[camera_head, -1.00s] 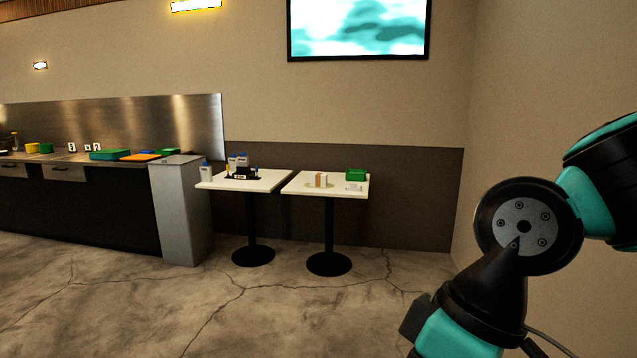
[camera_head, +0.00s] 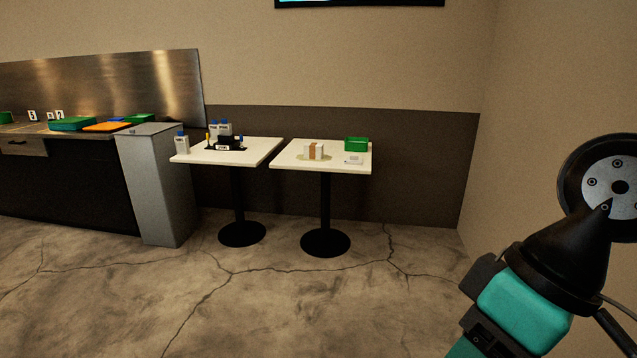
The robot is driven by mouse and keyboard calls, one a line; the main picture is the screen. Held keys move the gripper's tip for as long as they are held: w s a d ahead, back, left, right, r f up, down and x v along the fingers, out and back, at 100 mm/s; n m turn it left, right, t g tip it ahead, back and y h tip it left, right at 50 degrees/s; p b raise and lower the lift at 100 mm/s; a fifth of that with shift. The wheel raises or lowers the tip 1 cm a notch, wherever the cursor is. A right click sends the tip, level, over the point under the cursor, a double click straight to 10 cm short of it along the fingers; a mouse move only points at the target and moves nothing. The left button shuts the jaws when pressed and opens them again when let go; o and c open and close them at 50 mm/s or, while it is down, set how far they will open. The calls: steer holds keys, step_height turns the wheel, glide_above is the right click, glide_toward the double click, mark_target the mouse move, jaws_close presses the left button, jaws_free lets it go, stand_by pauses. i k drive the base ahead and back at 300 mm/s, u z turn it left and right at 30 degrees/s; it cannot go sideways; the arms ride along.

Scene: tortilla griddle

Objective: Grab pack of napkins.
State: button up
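A small white block with a brown band, which looks like the pack of napkins (camera_head: 308,151), sits on a pale greenish round plate or mat (camera_head: 327,159) on the right white table (camera_head: 291,163). A green box (camera_head: 356,144) stands at that table's back right, with a small white item (camera_head: 353,160) in front of it. My arm shows at the right side of the view, far nearer than the tables. My gripper itself is outside the frame, so its fingers do not show.
A left white table (camera_head: 260,151) holds white bottles with blue caps (camera_head: 182,143) and a black caddy (camera_head: 230,143). A grey bin-like cabinet (camera_head: 155,190) and a counter with coloured trays (camera_head: 72,124) stand left. The cracked concrete floor (camera_head: 300,300) before the tables is open. A wall closes the right.

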mark_target(313, 150)
steer(key=z, duration=0.2)
steer(key=i, duration=2.05)
steer(key=u, duration=0.35)
steer(key=i, duration=2.05)
steer(key=u, duration=0.95)
steer(key=i, duration=0.7)
steer(key=u, duration=0.15)
